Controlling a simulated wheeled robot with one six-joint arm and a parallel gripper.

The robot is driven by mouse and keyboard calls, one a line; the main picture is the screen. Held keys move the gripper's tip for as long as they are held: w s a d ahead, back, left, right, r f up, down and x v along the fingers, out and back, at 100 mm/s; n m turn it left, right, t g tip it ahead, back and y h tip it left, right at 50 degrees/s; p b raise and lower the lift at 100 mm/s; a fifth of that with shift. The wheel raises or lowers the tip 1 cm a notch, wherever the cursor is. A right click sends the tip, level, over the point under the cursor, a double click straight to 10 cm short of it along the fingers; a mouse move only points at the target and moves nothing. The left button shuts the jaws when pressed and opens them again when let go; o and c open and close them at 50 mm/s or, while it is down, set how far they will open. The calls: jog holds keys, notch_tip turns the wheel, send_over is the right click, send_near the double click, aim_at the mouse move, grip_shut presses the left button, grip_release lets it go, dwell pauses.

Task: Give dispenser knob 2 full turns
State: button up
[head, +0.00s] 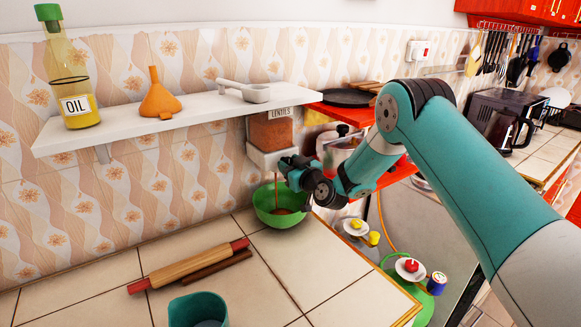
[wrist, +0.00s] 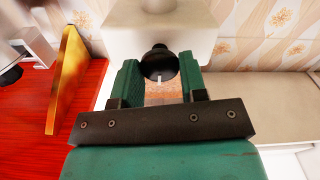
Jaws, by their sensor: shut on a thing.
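The lentil dispenser (head: 272,130) hangs on the wall under the shelf's right end, with a clear container of orange-brown lentils and a white base. A thin brownish stream runs from it down into the green bowl (head: 268,207), which has some lentils in it. My gripper (head: 288,167) is at the front of the white base. In the wrist view its green fingers (wrist: 160,75) stand on either side of the round black dispenser knob (wrist: 160,60), shut on it. A small white mark shows on the knob. The white dispenser body (wrist: 150,35) is just behind.
A white shelf (head: 150,122) with an oil bottle (head: 75,75), an orange funnel (head: 159,97) and a white scoop (head: 247,91) is at left. A rolling pin (head: 188,268) and teal cup (head: 197,310) are on the counter.

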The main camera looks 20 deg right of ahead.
jog(key=m+b, duration=0.2)
jog(key=m, duration=0.1)
jog(key=shift+f+m+b, duration=0.15)
jog(key=shift+m+b, duration=0.25)
jog(key=m+b, duration=0.1)
jog(key=m, duration=0.2)
jog(key=shift+m+b, duration=0.3)
jog(key=shift+m, duration=0.1)
jog(key=m, duration=0.3)
jog(key=shift+d+m+b, duration=0.1)
jog(key=shift+m+b, duration=0.2)
jog(key=shift+b, duration=0.1)
jog(key=m, duration=0.3)
jog(key=shift+m, duration=0.3)
jog(key=m, duration=0.3)
jog(key=shift+m, duration=0.3)
jog(key=m+p, duration=0.1)
jog(key=m, duration=0.2)
jog(key=shift+m, duration=0.3)
jog(key=m+p, duration=0.2)
jog(key=m, duration=0.1)
jog(key=shift+m, duration=0.3)
jog(key=shift+m+p, duration=0.7)
jog(key=shift+m, duration=0.9)
